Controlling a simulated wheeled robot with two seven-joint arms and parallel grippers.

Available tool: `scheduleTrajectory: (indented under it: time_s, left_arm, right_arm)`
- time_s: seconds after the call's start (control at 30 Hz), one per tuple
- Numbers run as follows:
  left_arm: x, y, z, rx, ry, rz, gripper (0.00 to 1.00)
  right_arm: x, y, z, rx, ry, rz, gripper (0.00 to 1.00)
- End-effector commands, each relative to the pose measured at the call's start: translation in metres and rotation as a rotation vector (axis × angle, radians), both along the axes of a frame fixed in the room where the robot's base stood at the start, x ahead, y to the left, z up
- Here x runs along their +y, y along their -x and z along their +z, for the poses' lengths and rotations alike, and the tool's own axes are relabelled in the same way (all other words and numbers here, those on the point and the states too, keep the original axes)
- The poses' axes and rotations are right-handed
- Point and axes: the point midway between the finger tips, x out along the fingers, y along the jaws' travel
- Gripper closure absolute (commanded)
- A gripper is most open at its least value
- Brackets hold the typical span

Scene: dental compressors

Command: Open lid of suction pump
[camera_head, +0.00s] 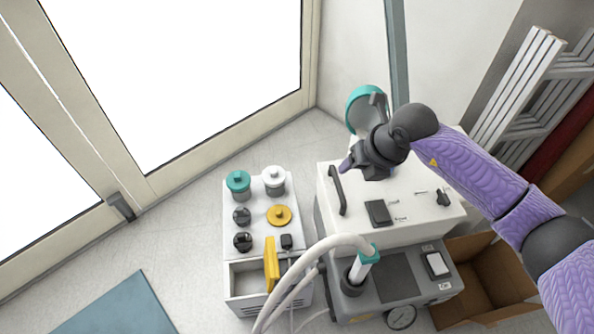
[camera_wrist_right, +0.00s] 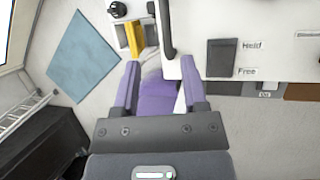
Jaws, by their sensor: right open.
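A white box-shaped unit (camera_head: 410,185), likely the suction pump, stands right of centre in the head view, its flat white top shut down. A dark bar handle (camera_head: 337,190) runs along the left of this top; in the right wrist view the handle (camera_wrist_right: 165,28) lies just beyond my fingertips. My right gripper (camera_head: 350,162) is over the back left of the top, close to the handle's far end. It is open, with nothing between its fingers (camera_wrist_right: 159,64). Contact with the handle cannot be told. My left gripper is not in view.
A grey unit with a gauge (camera_head: 401,317) and a pale hose (camera_head: 318,248) stands in front. A white cart (camera_head: 255,208) with several jars is to the left. A teal-rimmed round bowl (camera_head: 361,108) is behind. A cardboard box (camera_head: 490,283) and ladder (camera_head: 520,85) are at right.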

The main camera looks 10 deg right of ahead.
Motion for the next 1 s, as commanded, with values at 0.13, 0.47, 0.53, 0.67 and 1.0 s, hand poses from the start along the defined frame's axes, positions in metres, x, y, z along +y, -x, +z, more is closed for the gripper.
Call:
scheduleTrajectory:
  time_s: [0.13, 0.47, 0.53, 0.67, 1.0]
  left_arm:
    - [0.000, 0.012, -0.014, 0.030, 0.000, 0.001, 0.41]
    - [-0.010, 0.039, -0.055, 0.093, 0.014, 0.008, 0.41]
    - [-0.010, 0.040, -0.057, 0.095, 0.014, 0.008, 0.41]
    - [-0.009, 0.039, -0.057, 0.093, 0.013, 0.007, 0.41]
    - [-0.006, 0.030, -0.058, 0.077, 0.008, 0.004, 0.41]
  right_arm:
    - [-0.001, -0.009, -0.020, -0.009, 0.037, -0.002, 0.45]
    - [0.013, -0.036, -0.084, -0.008, 0.032, -0.001, 0.45]
    - [0.014, -0.038, -0.086, -0.011, 0.032, -0.001, 0.45]
    - [0.015, -0.040, -0.085, -0.014, 0.031, -0.002, 0.45]
    - [0.015, -0.039, -0.084, -0.014, 0.030, -0.001, 0.85]
